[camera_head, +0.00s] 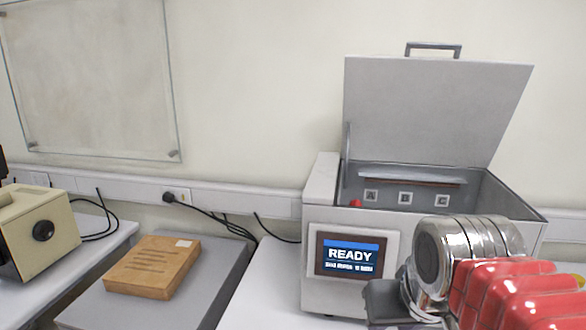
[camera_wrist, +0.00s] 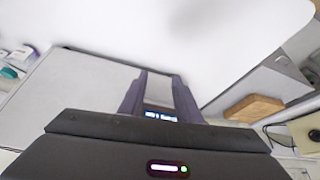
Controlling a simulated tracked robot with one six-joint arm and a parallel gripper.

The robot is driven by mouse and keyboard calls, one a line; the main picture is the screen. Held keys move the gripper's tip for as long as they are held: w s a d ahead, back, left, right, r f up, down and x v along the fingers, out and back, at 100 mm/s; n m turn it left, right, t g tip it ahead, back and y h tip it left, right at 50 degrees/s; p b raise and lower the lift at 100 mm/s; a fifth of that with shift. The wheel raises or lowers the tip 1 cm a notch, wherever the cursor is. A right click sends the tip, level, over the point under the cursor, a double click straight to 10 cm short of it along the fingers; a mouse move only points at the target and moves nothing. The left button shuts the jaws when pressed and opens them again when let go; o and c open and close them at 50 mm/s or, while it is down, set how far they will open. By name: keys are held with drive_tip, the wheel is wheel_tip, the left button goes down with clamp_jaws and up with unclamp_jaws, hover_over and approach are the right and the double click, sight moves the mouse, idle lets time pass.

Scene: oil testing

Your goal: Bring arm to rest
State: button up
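My arm, with chrome and red links, reaches in from the lower right of the head view. A dark part at its end shows low in front of the tester, and the arm hides the tester's lower right. In the wrist view my gripper (camera_wrist: 160,88) shows two dark purple fingers with a gap between them. It looks open, with nothing held. A small lit blue display (camera_wrist: 160,114) shows low between the fingers. The grey oil tester (camera_head: 318,195) stands with its lid (camera_head: 430,105) raised. Its screen (camera_head: 350,256) reads READY.
A wooden box (camera_head: 152,267) lies on a grey surface (camera_head: 208,292) left of the tester; it also shows in the wrist view (camera_wrist: 253,108). A beige device (camera_head: 38,235) stands at far left. Black cables (camera_head: 230,228) run along the wall. A clear panel (camera_head: 95,80) hangs above.

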drive_tip(key=s+f, duration=0.5)
drive_tip(key=f, duration=0.2)
drive_tip(key=shift+s+f, duration=0.25)
drive_tip(key=shift+o, duration=0.2)
